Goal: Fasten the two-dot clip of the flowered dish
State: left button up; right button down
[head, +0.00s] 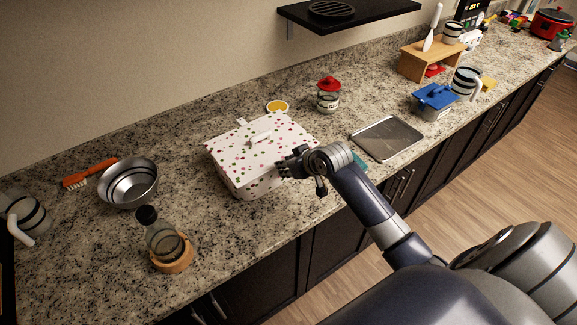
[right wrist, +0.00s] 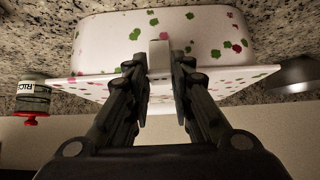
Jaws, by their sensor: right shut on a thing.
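The flowered dish (head: 262,157) is a white lidded box with green, red and pink flowers, standing on the counter. Its lid has a white handle (head: 260,138). A white tab (head: 241,121) sticks out at its back edge. My right gripper (head: 282,165) is at the dish's right side. No dots show on this clip. My left gripper is out of view.
A steel bowl (head: 128,184), an orange brush (head: 90,173) and a glass carafe (head: 160,236) stand left of the dish. A rice jar (head: 328,101) with a red lid and a lemon dish (head: 278,107) are behind. A metal tray (head: 388,138) and a blue-lidded pot (head: 433,104) lie right.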

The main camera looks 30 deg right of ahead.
jog(key=c, duration=1.4)
grip_release()
jog(key=a+v, duration=0.1)
jog(key=v, duration=1)
jog(key=shift+s+d+r, duration=0.25)
jog(key=shift+d+r, duration=0.15)
jog(key=shift+d, duration=0.1)
